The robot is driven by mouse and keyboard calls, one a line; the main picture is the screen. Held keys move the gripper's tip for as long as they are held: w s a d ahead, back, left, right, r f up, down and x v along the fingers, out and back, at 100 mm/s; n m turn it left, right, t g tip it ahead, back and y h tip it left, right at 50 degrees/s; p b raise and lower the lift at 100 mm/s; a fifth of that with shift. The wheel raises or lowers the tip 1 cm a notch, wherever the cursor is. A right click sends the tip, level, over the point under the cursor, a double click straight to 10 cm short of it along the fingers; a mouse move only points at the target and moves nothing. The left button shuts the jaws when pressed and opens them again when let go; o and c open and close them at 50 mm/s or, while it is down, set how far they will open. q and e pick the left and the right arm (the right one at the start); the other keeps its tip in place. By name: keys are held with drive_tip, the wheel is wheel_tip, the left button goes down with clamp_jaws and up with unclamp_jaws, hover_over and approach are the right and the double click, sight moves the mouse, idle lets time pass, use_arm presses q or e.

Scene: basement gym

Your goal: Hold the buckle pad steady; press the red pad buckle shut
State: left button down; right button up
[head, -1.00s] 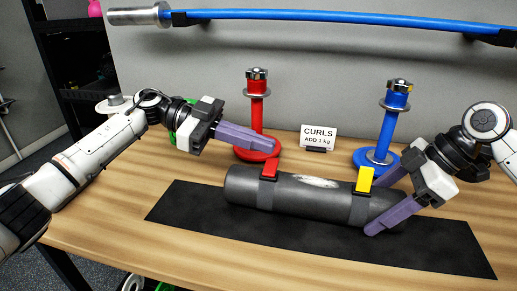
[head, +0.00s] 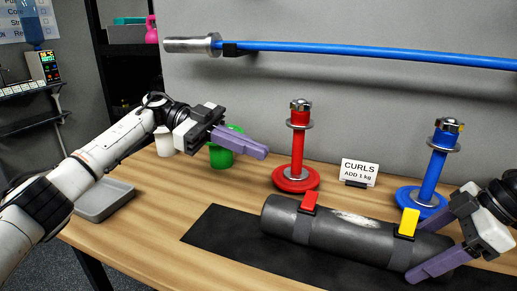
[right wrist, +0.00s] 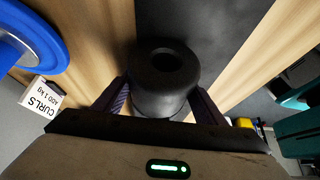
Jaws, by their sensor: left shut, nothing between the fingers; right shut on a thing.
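The buckle pad (head: 335,231) is a dark grey cylinder lying on a black mat (head: 217,232). Two straps cross it, with a red buckle (head: 310,201) near its left end and a yellow buckle (head: 408,222) towards its right end. Whether the red buckle is fully closed is too small to tell. My right gripper (head: 420,250) is shut on the pad's right end, one finger on each side. The right wrist view shows the pad's round end (right wrist: 167,75) between the fingers. My left gripper (head: 264,153) is shut and empty, above and left of the red buckle, apart from the pad.
A red stand (head: 296,178) and a blue stand (head: 420,201) rise behind the pad, with a CURLS sign (head: 358,174) between them. A green cup (head: 219,157), a white cup (head: 164,141) and a grey tray (head: 104,200) are at the left. A blue bar (head: 370,53) hangs on the wall.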

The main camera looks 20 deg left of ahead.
use_arm(q)
drive_tip(key=c, duration=2.5)
unclamp_jaws()
drive_tip(key=o, duration=0.3)
drive_tip(key=shift+d, duration=0.2)
drive_tip(key=o, duration=0.6)
drive_tip(key=d+m, duration=0.1)
drive_tip(key=s+d+m+y, duration=0.1)
drive_tip(key=d+m+g+y, duration=0.1)
drive_tip(key=d, duration=0.1)
drive_tip(key=shift+s+r, duration=0.1)
drive_tip(key=shift+s, duration=0.2)
drive_tip(key=shift+o, duration=0.2)
drive_tip(key=m+t+y, duration=0.5)
drive_tip(key=m+y, duration=0.8)
approach(312, 193)
drive_tip(key=shift+t, duration=0.3)
drive_tip(key=x, duration=0.7)
drive_tip(key=shift+s+f, duration=0.1)
drive_tip(key=shift+f, duration=0.35)
